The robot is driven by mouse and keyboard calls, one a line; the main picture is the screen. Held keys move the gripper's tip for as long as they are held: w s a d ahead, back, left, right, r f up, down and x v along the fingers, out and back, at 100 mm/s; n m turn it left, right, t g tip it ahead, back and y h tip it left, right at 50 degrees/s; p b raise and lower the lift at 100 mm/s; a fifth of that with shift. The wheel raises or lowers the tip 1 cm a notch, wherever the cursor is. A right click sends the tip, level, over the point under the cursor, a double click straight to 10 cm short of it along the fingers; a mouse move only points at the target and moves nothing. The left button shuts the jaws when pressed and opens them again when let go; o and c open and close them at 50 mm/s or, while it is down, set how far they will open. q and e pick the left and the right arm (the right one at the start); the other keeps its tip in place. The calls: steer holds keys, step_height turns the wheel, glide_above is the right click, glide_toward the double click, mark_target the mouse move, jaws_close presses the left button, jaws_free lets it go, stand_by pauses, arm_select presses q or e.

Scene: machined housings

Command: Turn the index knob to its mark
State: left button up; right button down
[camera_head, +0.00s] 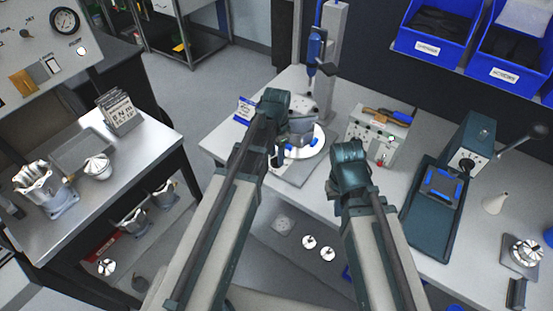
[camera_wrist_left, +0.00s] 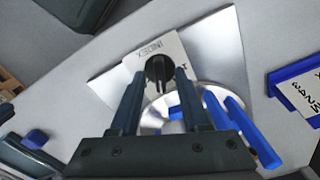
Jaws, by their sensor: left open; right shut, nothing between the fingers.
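The index knob (camera_wrist_left: 158,70) is round and black with a raised grip bar. It sits on a pale plate (camera_wrist_left: 140,54) lettered INDEX, which reads upside down in the left wrist view. My left gripper (camera_wrist_left: 158,84) is open, with one finger on each side of the knob's near edge. I cannot tell whether the fingers touch it. Other lettering on the plate is partly covered by the right-hand finger, and I cannot make out the mark. In the head view my left arm hides the knob. My right arm (camera_head: 349,168) shows there, but its fingers do not.
A control box (camera_head: 377,139) and a teal press (camera_head: 431,213) stand to the right on the bench.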

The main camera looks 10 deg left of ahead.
arm_select(q)
jaws_close()
steer(key=shift+m, duration=0.4)
steer(key=m, duration=0.3)
steer(key=shift+m, duration=2.5)
